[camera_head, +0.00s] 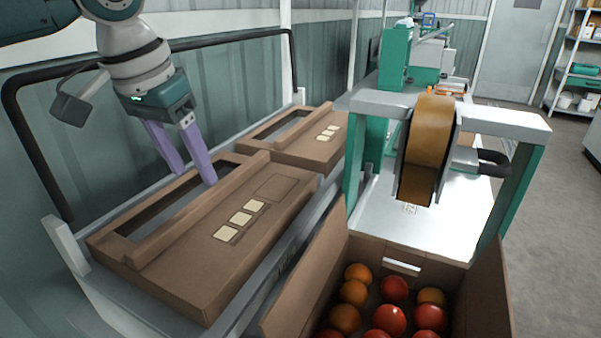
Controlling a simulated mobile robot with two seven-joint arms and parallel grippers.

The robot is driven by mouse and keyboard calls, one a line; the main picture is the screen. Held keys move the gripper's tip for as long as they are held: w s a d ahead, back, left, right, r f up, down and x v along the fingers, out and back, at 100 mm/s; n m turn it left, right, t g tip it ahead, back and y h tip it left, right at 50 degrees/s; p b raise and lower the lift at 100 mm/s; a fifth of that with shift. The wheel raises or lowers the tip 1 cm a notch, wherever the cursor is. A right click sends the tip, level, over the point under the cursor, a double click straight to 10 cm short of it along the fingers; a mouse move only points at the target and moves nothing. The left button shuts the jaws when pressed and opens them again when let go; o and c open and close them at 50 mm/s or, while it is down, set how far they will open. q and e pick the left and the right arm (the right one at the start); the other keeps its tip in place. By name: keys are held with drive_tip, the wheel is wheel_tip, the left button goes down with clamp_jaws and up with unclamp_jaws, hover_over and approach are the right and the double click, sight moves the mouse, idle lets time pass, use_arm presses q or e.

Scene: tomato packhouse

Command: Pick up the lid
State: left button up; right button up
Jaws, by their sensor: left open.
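Two brown cardboard lids lie flat on the grey rack at the left. The near lid (190,275) has a long opening, a raised strip and several pale labels on top. The far lid (318,152) lies behind it, close to its far end. My left gripper (195,178) comes down from the upper left with two purple fingers apart and nothing between them. My right gripper is not in view.
An open cardboard box (308,277) with red and orange tomatoes stands at the front right. Behind it is a green and grey taping frame (357,165) with a brown tape roll (433,128). A dark rail (30,150) runs along the wall behind the rack.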

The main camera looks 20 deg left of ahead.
sight(212, 190)
use_arm(q)
drive_tip(key=f, duration=0.1)
drive_tip(key=w+f, duration=0.1)
drive_tip(key=w+d+f, duration=0.1)
drive_tip(key=shift+w+f, duration=0.1)
drive_tip(key=shift+f, duration=0.3)
drive_tip(key=shift+w+f, duration=0.1)
drive_tip(key=shift+f, duration=0.4)
drive_tip(key=shift+a, duration=0.1)
clamp_jaws()
